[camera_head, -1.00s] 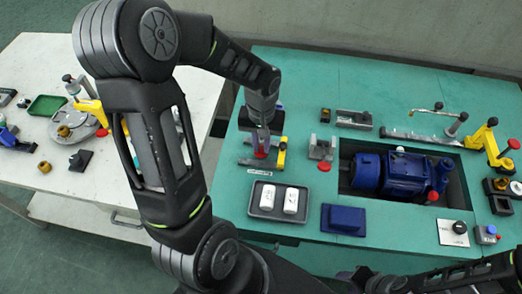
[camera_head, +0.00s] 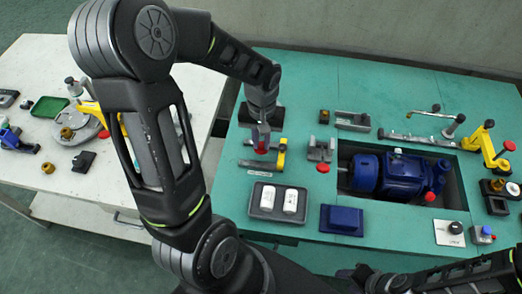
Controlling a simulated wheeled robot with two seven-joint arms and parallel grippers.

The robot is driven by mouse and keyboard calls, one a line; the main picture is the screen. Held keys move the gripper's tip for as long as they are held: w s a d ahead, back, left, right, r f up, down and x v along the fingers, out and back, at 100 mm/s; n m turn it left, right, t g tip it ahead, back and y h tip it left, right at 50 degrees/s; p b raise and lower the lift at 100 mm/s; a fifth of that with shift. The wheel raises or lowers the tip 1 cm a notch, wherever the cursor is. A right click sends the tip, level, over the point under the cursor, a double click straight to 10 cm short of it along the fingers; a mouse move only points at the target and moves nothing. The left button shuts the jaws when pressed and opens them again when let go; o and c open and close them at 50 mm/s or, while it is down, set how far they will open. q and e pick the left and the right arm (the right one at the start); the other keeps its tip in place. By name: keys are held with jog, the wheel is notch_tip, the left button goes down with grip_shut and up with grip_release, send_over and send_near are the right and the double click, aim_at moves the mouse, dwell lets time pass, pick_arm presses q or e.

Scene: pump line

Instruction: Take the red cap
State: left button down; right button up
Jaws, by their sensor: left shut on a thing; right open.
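The red cap (camera_head: 262,148) is at the left part of the green bench, between the fingertips of my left gripper (camera_head: 261,138). The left gripper points down and is shut on it. The cap is beside a yellow bracket (camera_head: 282,155); I cannot tell whether it is clear of the fixture under it. My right gripper (camera_head: 362,277) is low at the bottom edge, partly cut off and dark, in front of the bench. It is open, and nothing is visible in it.
A blue pump (camera_head: 395,174) sits in a recess of the green bench (camera_head: 310,85). A grey tray (camera_head: 256,212) with white parts and a blue block (camera_head: 342,219) lie at the front. Other red knobs show on the bench. A white table (camera_head: 50,60) stands at the left.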

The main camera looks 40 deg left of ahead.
pick_arm(q)
jog(key=shift+r+p, duration=0.7)
jog(key=shift+r, duration=0.55)
